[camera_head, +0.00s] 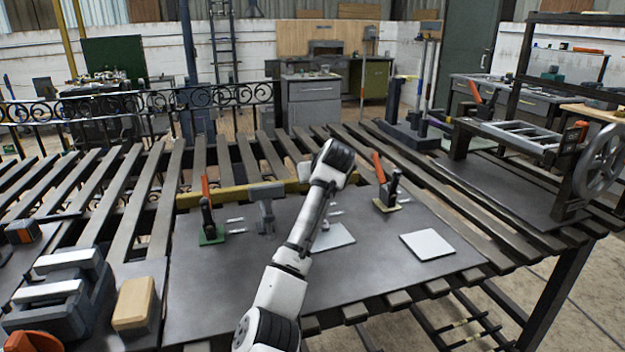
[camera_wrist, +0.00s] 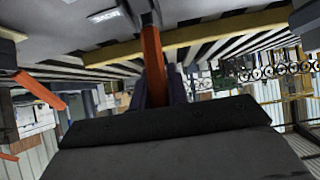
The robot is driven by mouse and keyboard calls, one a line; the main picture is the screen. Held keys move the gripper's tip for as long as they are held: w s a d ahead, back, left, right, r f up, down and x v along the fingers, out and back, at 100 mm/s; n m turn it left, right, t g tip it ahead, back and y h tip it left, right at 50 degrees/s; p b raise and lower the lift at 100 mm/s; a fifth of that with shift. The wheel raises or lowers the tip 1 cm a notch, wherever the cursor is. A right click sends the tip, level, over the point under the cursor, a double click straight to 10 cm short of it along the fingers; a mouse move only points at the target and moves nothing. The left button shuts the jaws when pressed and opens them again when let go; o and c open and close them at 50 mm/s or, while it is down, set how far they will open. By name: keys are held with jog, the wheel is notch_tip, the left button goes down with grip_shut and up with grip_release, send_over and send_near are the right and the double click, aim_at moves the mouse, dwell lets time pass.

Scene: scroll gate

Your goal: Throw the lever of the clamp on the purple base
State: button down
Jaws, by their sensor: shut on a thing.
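An orange lever (camera_wrist: 154,60) stands in the middle of the wrist view. My gripper (camera_wrist: 158,90) is shut on it, with dark fingers close on both sides. In the head view my arm hides the gripper, this lever and most of its clamp; only small silver rods (camera_head: 334,212) show beside the arm. I cannot see a purple base in either view. Other clamps with upright orange-red levers are a green-based clamp (camera_head: 209,222) to the left of my arm and a yellowish-based clamp (camera_head: 388,196) to the right. A second orange lever (camera_wrist: 40,90) shows at the wrist view's left.
A grey stand (camera_head: 266,208) is left of my arm. A yellow bar (camera_head: 240,193) runs behind the clamps. Pale square plates lie by the arm (camera_head: 335,238) and to its right (camera_head: 428,244). A vise-like device (camera_head: 60,295) and wood block (camera_head: 135,303) are front left.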

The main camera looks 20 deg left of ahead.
jog(key=c, duration=1.4)
grip_release()
jog(key=shift+o, duration=0.2)
jog(key=b+v, duration=0.2)
jog(key=v, duration=1.1)
jog(key=shift+s+r+b, duration=0.2)
jog(key=shift+s+b, duration=0.1)
jog(key=shift+d, duration=0.15)
